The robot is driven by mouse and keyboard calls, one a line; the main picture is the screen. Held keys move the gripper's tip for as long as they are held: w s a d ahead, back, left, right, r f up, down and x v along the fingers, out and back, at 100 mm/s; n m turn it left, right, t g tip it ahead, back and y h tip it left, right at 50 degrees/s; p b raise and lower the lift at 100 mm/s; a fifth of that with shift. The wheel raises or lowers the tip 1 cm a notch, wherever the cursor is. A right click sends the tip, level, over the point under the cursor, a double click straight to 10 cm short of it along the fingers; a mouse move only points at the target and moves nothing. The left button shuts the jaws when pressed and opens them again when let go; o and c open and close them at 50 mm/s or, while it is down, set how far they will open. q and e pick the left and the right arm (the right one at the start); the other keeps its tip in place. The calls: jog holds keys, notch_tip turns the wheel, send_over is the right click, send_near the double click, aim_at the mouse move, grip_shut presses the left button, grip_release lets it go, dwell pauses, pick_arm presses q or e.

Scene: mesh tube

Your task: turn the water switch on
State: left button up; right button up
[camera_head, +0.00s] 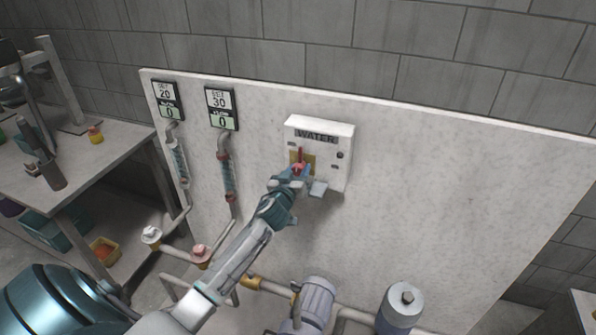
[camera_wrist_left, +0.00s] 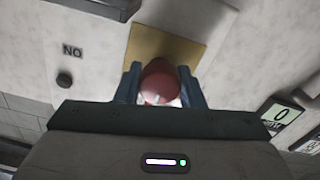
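The white WATER switch box (camera_head: 335,130) is fixed to the upper middle of the pale panel. It has a gold plate (camera_head: 309,160) with a red lever (camera_head: 302,155). My left gripper (camera_head: 299,171) is at the box front, at the lever. In the left wrist view the lever's rounded red end (camera_wrist_left: 160,82) fills the gap between the two blue-grey fingers, with the gold plate (camera_wrist_left: 165,47) behind it. The fingers appear closed against its sides. The lever's base is partly hidden. My right gripper is not in view.
Two gauges, SET 20 (camera_head: 168,100) and SET 30 (camera_head: 221,108), hang left of the box above pipes. A black knob (camera_wrist_left: 64,79) beside an ON label, upside down in the wrist view, is on the box. A cluttered table (camera_head: 110,150) stands left. Panel space right is clear.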

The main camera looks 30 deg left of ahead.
pick_arm(q)
jog(key=shift+c, duration=1.2)
jog(key=m, duration=0.7)
jog(key=shift+m, duration=0.3)
jog(key=m+p, duration=0.1)
jog(key=m, duration=0.4)
jog(key=m+p, duration=0.1)
jog(key=m, duration=0.4)
jog(key=shift+m, duration=0.3)
